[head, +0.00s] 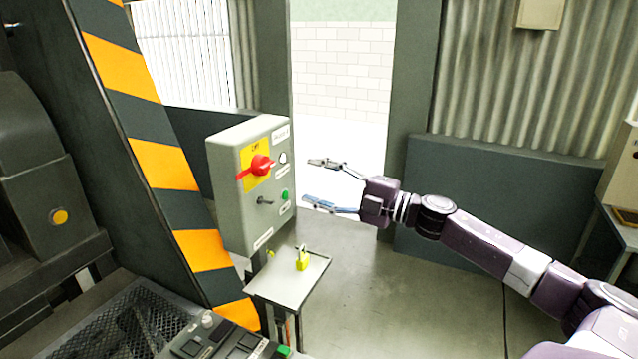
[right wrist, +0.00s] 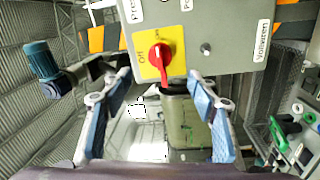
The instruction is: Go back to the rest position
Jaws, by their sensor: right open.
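My right gripper (head: 322,183) is open and empty, its two fingers apart and pointing left toward the grey control box (head: 232,190). In the head view it is just right of the box. In the right wrist view the open fingers (right wrist: 158,92) frame the red rotary switch (right wrist: 158,58) on its yellow plate, with clear space between. The red switch also shows in the head view (head: 261,165), its handle lying roughly sideways. My left gripper is not in view.
A small metal shelf (head: 290,288) below the box holds a yellow padlock (head: 303,260). A black and yellow striped post (head: 165,165) stands left of the box. A dark low panel (head: 470,205) stands behind my right arm. The floor (head: 380,300) right of the shelf is clear.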

